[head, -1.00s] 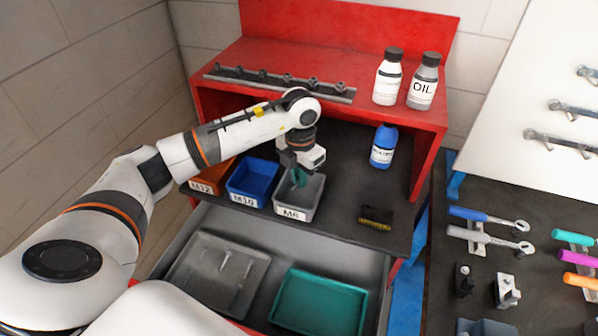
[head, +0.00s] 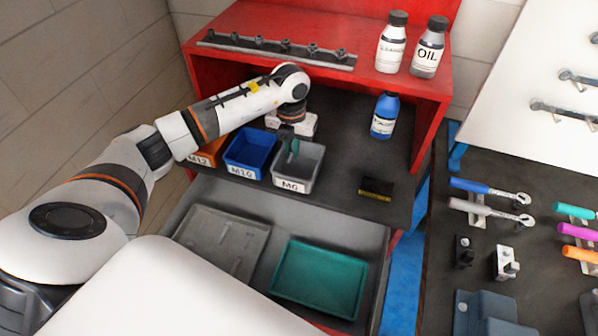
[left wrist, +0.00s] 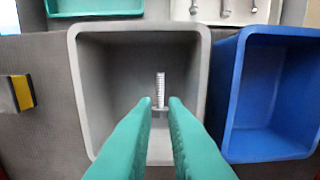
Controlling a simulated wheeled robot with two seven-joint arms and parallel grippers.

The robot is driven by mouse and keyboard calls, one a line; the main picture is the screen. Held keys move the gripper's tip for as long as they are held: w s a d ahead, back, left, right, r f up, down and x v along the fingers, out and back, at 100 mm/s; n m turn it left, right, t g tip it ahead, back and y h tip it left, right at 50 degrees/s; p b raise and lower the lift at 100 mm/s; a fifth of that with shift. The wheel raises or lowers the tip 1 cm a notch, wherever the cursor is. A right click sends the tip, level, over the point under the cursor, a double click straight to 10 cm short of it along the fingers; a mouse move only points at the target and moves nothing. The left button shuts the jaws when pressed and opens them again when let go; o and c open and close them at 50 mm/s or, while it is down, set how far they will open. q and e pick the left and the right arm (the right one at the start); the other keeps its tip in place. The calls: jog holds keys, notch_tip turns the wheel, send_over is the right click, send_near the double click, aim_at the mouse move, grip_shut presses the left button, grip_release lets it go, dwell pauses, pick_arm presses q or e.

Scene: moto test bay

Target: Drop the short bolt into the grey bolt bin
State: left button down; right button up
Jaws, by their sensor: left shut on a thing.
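The grey bolt bin (head: 296,184), labelled M6 or M8, stands on the dark shelf at the right end of a row of bins. My left gripper (head: 291,157) points down over it, teal fingertips at its opening. In the left wrist view my left gripper (left wrist: 160,103) is shut on the short bolt (left wrist: 160,88). The bolt's head sits between the fingertips and its threaded shank points up the picture. The walls of the grey bin (left wrist: 203,90) surround the bolt in that view. The exact height above the bin floor cannot be told. My right gripper is not in view.
A blue bin (head: 250,150) and an orange bin (head: 208,154) stand left of the grey one. An open drawer below holds a grey tray (head: 225,240) and a teal tray (head: 318,278). A blue bottle (head: 384,117) and a black-yellow block (head: 376,189) are to the right.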

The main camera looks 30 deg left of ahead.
pick_arm(q)
jog(key=c, duration=1.4)
grip_release()
jog(key=shift+f, duration=0.1)
notch_tip(320, 180, up, 12)
jog(key=b, duration=0.3)
